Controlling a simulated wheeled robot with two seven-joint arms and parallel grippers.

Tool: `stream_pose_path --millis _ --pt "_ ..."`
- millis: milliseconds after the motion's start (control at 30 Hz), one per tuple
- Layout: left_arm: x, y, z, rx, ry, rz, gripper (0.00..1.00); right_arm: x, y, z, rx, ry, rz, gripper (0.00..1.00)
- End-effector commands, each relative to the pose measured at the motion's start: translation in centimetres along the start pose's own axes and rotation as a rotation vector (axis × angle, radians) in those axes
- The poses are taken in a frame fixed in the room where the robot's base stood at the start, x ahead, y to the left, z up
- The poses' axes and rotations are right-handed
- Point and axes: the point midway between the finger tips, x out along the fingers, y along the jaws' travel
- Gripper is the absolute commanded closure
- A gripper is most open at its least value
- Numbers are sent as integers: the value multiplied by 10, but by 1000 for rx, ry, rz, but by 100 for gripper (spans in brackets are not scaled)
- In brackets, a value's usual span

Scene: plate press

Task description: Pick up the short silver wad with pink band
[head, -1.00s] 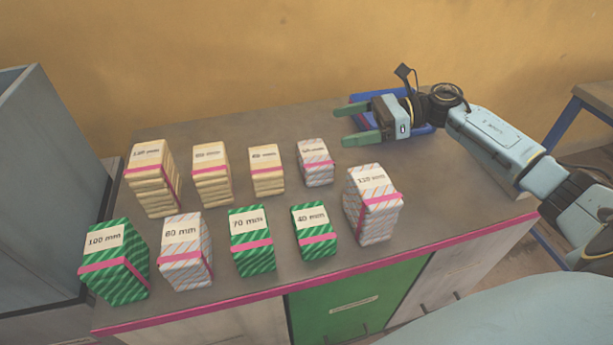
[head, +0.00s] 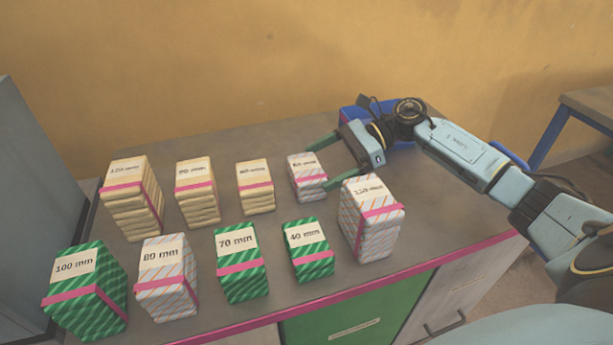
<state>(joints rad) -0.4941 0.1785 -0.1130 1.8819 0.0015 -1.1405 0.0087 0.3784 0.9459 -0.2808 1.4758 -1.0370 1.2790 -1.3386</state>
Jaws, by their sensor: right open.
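The short silver wad with a pink band (head: 307,184) stands upright at the right end of the back row, white with thin stripes; its label is too small to read surely. My right gripper (head: 318,164) is open and reaches in from the right. One green finger is behind the wad, the other at its right front side, overlapping its edge in the picture. I cannot tell whether they touch it. Two taller silver wads with pink bands, one marked 80 mm (head: 166,282) and a 120 mm one (head: 372,220), stand in front. My left gripper is not in view.
Cream wads (head: 255,187) fill the back row to the left. Green wads (head: 241,265) stand in the front row. The tall silver wad is close to my lower finger. A blue tray (head: 350,113) lies behind my right wrist.

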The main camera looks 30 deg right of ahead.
Motion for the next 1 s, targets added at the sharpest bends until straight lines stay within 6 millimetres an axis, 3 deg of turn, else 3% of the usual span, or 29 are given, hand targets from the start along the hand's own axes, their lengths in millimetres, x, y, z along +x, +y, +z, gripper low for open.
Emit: stream_pose_path --millis 300,533,800,1000 --pt "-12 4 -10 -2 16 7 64 44 -2 2 -1 -3 2 0" --pt "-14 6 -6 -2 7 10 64 46 -2 2 1 -1 1 0" --pt "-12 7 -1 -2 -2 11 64 46 -2 2 0 -2 1 33" --pt "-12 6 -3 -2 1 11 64 46 -2 2 0 -2 1 33"
